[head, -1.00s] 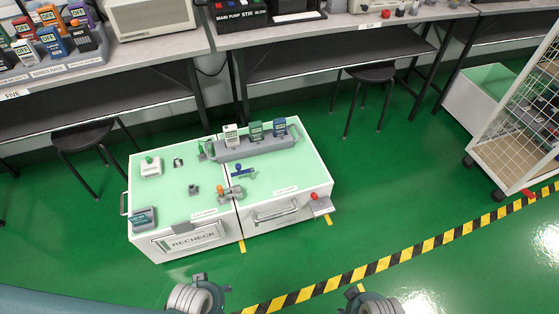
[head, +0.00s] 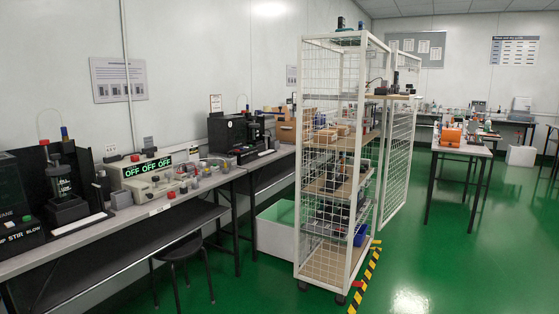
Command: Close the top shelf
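A tall white wire-mesh rack (head: 330,150) on dark castors stands in the middle of the head view. Its mesh door (head: 398,165) stands open on the right side. The top shelf (head: 394,97), a light wooden board, sticks out of the rack to the right, with small dark items on it. Lower shelves (head: 343,186) sit within the frame and carry boxes and dark objects. Neither of my grippers is in view, so their state does not show.
A grey bench (head: 150,208) with instruments runs along the left wall, with a black stool (head: 182,250) under it. A white bin (head: 276,230) stands beside the rack. Another table (head: 462,148) is at the right. Green floor (head: 470,250) is clear at the front right, past striped tape (head: 364,278).

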